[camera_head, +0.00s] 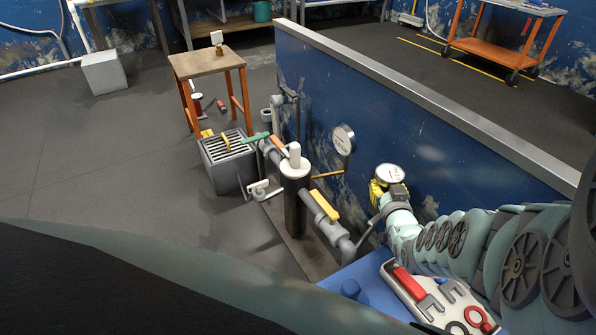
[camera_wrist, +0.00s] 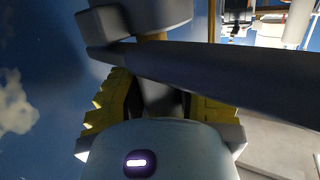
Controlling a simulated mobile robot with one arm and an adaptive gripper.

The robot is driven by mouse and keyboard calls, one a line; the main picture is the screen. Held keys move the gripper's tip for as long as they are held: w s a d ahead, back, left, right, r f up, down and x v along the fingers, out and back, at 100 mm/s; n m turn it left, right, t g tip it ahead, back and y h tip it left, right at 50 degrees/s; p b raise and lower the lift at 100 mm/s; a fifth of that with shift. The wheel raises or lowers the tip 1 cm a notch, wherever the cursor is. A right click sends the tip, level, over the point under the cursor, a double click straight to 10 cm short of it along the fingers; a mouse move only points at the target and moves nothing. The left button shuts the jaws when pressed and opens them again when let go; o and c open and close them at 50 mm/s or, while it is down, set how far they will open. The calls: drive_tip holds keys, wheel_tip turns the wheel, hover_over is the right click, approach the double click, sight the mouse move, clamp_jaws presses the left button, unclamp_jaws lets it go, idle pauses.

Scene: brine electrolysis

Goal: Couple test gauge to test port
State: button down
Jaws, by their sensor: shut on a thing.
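The test gauge (camera_head: 390,174) has a round white dial facing up. My gripper (camera_head: 384,191), with yellow finger pads, is shut on it below the dial and holds it to the right of the grey pipework (camera_head: 322,214). In the wrist view, a grey rounded body (camera_wrist: 135,20) with a brass-coloured stem stands above the yellow pads. A dark bar (camera_wrist: 215,75) crosses in front of the gripper, hiding part of the grasp. I cannot tell which fitting on the pipework is the test port, or whether the gauge touches it.
Another dial gauge (camera_head: 344,138) stands on a brass pipe by the blue partition (camera_head: 400,125). The pipework has a yellow handle (camera_head: 324,207) and a white-topped post (camera_head: 295,168). A white tool tray (camera_head: 437,300) lies below my arm. A grated grey box (camera_head: 228,160) stands left.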

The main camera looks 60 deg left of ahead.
drive_tip(key=shift+w+d+f, duration=0.1)
drive_tip(key=shift+d, duration=0.05)
drive_tip(key=c, duration=0.7)
unclamp_jaws()
